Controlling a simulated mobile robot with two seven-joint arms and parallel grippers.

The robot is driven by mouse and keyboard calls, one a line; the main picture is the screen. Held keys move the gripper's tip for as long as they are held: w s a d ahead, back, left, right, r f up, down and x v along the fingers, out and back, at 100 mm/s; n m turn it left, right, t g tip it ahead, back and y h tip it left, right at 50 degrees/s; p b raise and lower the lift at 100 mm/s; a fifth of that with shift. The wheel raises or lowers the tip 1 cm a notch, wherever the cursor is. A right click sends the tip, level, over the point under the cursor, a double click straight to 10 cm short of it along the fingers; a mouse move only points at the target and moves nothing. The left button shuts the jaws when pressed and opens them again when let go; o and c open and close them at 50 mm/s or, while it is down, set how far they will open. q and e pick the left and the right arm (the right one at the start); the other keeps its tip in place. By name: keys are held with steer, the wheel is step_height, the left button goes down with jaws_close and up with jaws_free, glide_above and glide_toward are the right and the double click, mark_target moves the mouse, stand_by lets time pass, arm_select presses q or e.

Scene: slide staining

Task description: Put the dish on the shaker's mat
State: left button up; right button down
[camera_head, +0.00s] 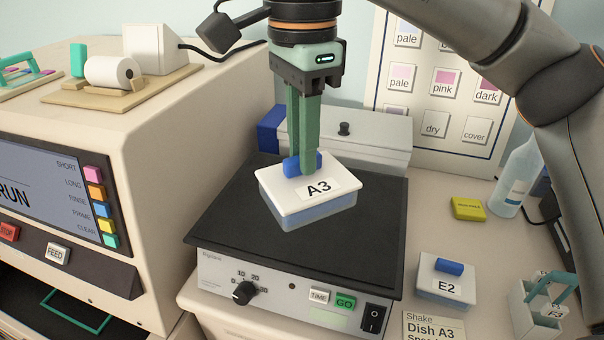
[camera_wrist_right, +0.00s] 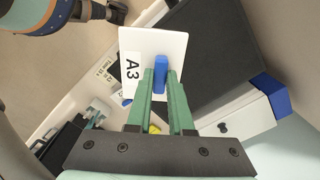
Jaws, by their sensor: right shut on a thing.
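The dish labelled A3 (camera_head: 305,205) has a white lid, a blue knob and a clear bluish body. It is over the black mat (camera_head: 240,215) of the shaker (camera_head: 280,290); I cannot tell whether it touches the mat. My right gripper (camera_head: 308,165) points down and is shut on the dish's blue knob. In the right wrist view the green fingers (camera_wrist_right: 160,88) close on the knob, and the A3 lid (camera_wrist_right: 150,45) shows beyond them. The mat (camera_wrist_right: 215,50) is beside it there. My left gripper is not in view.
A dish labelled E2 (camera_head: 447,285) stands right of the shaker, near a card (camera_head: 433,327) reading "Shake Dish A3". A large machine (camera_head: 130,130) stands close on the left.

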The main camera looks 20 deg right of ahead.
steer(key=shift+w+d+f+p, duration=0.2)
steer(key=shift+w+d+f, duration=0.2)
steer(key=shift+w+f, duration=1.2)
steer(key=shift+w+d+f+p, duration=0.15)
steer(key=shift+w+d+f, duration=0.25)
steer(key=shift+w+f, duration=1.1)
steer(key=shift+w+d+f+p, duration=0.3)
steer(key=shift+w+f, duration=0.75)
steer(key=shift+f, duration=1.05)
steer(key=shift+d, duration=0.1)
steer(key=shift+f, duration=0.25)
steer(key=c, duration=0.8)
jaws_free()
steer(key=shift+r, duration=0.1)
